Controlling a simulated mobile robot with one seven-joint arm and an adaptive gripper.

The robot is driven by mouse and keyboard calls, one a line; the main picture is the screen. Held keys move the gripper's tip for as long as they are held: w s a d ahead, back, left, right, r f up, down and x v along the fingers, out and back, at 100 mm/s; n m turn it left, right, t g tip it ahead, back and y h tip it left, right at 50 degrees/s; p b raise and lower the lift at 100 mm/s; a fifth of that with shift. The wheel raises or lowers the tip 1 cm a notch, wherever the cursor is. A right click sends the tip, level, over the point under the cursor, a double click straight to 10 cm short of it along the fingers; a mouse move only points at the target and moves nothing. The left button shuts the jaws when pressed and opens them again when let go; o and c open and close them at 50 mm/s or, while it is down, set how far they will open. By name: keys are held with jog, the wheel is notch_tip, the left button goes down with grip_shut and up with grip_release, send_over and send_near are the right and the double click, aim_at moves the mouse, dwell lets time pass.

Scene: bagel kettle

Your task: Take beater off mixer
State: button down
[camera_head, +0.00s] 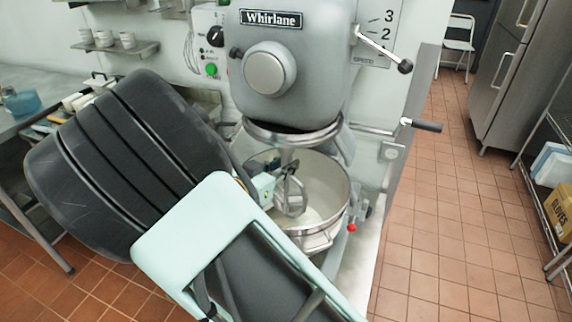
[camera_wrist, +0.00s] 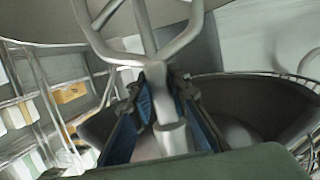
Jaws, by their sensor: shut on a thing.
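The grey Whirlane mixer (camera_head: 290,60) stands in the middle of the head view. Its steel bowl (camera_head: 335,190) sits under the mixer head, inside a ring guard. The metal beater (camera_head: 291,200) hangs in the bowl opening, partly hidden by my gripper (camera_head: 290,176) and arm. In the wrist view, the beater (camera_wrist: 145,30) shows as curved bars meeting at a central shaft. My gripper (camera_wrist: 168,105) is shut on that shaft, one finger on each side. The head view does not show clearly whether the beater's top is still joined to the mixer.
A lever with a black handle (camera_head: 421,125) sticks out right of the mixer. A steel counter (camera_head: 40,95) with a blue container (camera_head: 21,101) is at left. A shelf with a yellow gloves box (camera_head: 557,205) is at far right. The tiled floor (camera_head: 445,220) at right is clear.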

jog(key=m+g+h, duration=0.2)
jog(key=shift+w+m+h, duration=0.1)
jog(key=shift+m+h, duration=0.2)
jog(key=shift+m, duration=0.1)
jog(key=shift+m+g+h, duration=0.3)
jog(key=shift+g, duration=0.3)
jog(key=shift+f, duration=0.25)
jog(key=shift+r+p, duration=0.15)
jog(key=shift+p, duration=0.45)
jog(key=shift+f, duration=0.5)
dwell(0.4)
